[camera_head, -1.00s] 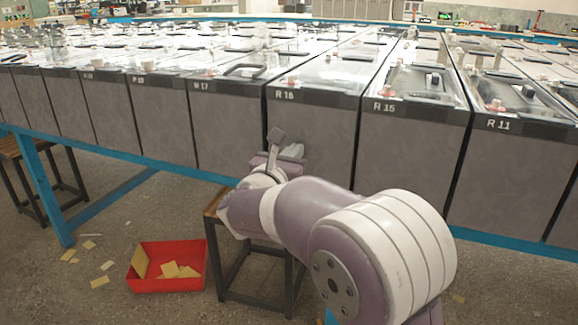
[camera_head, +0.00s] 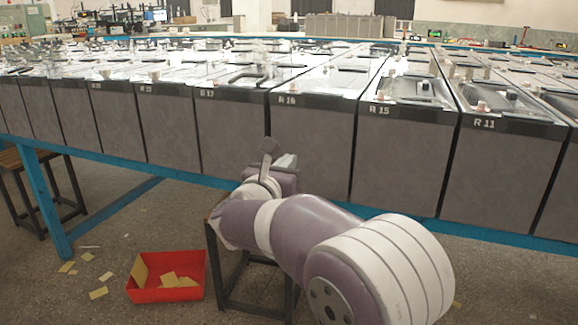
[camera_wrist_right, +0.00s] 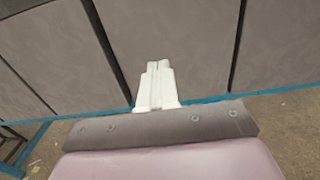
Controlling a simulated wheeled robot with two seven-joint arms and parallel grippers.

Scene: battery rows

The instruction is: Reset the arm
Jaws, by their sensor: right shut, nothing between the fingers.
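My right arm reaches in from the lower right of the head view, purple and white. Its gripper (camera_head: 287,161) is in front of the dark front faces of the batteries near R 16 (camera_head: 312,135). In the right wrist view the white fingers (camera_wrist_right: 158,84) are together with nothing between them, pointing at the grey battery faces. Part of the gripper is hidden behind the wrist in the head view. My left gripper does not show.
Rows of batteries stand on a blue frame (camera_head: 45,200). A wooden-topped stool (camera_head: 216,262) is below the right arm. A red tray (camera_head: 165,293) with yellowish pieces lies on the floor, with more pieces scattered left of it. Another stool (camera_head: 12,160) stands at far left.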

